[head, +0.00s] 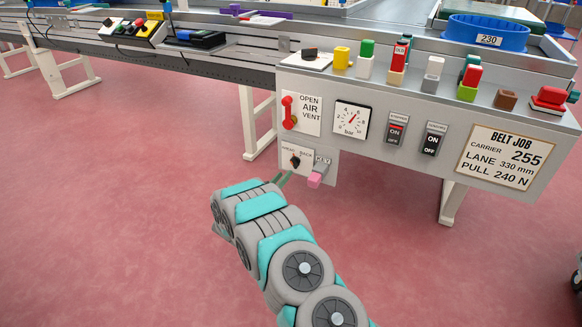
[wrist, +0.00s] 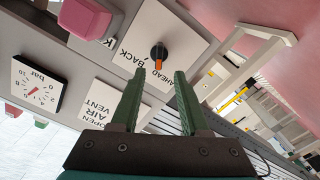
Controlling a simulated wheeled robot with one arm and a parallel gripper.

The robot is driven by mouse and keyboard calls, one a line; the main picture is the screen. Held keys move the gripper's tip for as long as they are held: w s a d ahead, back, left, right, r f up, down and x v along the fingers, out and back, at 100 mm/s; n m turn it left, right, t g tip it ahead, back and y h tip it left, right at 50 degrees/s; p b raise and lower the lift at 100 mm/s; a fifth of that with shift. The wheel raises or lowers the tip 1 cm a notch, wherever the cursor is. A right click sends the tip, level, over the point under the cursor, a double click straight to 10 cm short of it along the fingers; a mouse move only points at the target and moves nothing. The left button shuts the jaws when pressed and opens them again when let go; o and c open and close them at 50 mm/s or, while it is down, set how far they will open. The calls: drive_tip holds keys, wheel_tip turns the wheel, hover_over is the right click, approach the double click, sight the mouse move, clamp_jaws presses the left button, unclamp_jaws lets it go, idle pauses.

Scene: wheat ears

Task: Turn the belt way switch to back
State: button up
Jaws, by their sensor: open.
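The belt way switch (head: 295,161) is a black knob on a white plate marked AHEAD and BACK, low on the front of the grey conveyor panel. In the wrist view the knob (wrist: 159,50) has an orange pointer that points down in the picture, toward the AHEAD lettering. My gripper (head: 281,180) is just in front of and below the plate. In the wrist view its two green fingers (wrist: 160,74) are apart and empty, with the knob beyond their tips. I see no contact with the knob.
A pink block (head: 315,181) sticks out right of the switch plate, close to my gripper. Above are a red air vent lever (head: 288,112), a bar gauge (head: 351,118) and two rocker switches (head: 396,132). Several coloured blocks stand on the ledge. The floor is clear.

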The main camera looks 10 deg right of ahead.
sight(293, 165)
drive_tip(key=shift+x, duration=3.9)
drive_tip(key=shift+c, duration=0.2)
clamp_jaws()
